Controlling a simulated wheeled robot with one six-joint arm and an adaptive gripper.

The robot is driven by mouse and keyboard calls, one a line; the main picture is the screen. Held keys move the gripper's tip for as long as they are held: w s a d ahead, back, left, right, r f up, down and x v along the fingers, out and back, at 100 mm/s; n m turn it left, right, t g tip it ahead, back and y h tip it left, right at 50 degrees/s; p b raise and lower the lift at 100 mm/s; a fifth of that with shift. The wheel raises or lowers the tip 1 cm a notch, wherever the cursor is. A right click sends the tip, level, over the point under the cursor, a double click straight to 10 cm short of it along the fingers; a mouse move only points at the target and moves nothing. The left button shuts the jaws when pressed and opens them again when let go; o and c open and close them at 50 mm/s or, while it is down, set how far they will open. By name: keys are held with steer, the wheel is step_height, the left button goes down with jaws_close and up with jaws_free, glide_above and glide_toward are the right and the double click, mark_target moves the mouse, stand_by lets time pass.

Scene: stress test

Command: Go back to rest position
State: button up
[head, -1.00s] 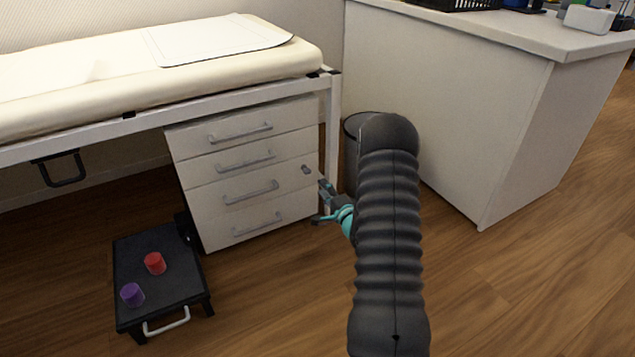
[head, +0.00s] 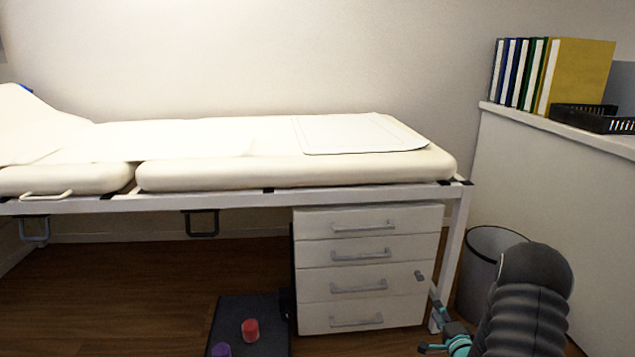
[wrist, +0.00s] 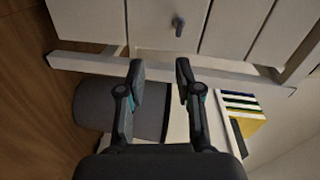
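My gripper (head: 438,325) is at the lower right in the head view, in front of the drawer cabinet's right side and partly hidden by my dark ribbed arm. In the wrist view my gripper (wrist: 160,82) shows two fingers spread apart with nothing between them. The white drawer cabinet (head: 312,285) stands under the bed, with several grey-handled drawers, all closed. A small grey knob (wrist: 178,26) on the cabinet lies beyond the fingertips in the wrist view, apart from them.
A padded bed (head: 300,172) runs along the wall. A bin (head: 480,275) stands between it and the white counter (head: 560,190), which holds folders (head: 580,75) and a black basket (head: 600,118). A low black step (head: 270,335) carries a red piece (head: 250,330) and a purple piece (head: 221,350).

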steer(key=s+d+f+n+g+h, duration=0.2)
steer(key=s+f+n+g, duration=0.35)
steer(key=f, duration=0.55)
steer(key=s+r+n+g+p, duration=0.1)
steer(key=s+r+g, duration=0.3)
steer(key=s+g, duration=0.25)
steer(key=s+a+r+n+p, duration=0.3)
steer(key=s+a+r, duration=0.5)
steer(key=r, duration=0.7)
steer(key=s+a+r+n+y+p, duration=0.1)
steer(key=s+a+r+n+p, duration=0.2)
steer(key=s+a+r, duration=0.5)
steer(key=s+a+r+n+p, duration=0.3)
steer(key=s+a+r, duration=0.6)
steer(key=r, duration=1.3)
steer(key=shift+a+r+n+t+y+p, duration=0.3)
steer(key=shift+a+r+n+y+p, duration=0.05)
steer(key=shift+a+r+y+p, duration=0.1)
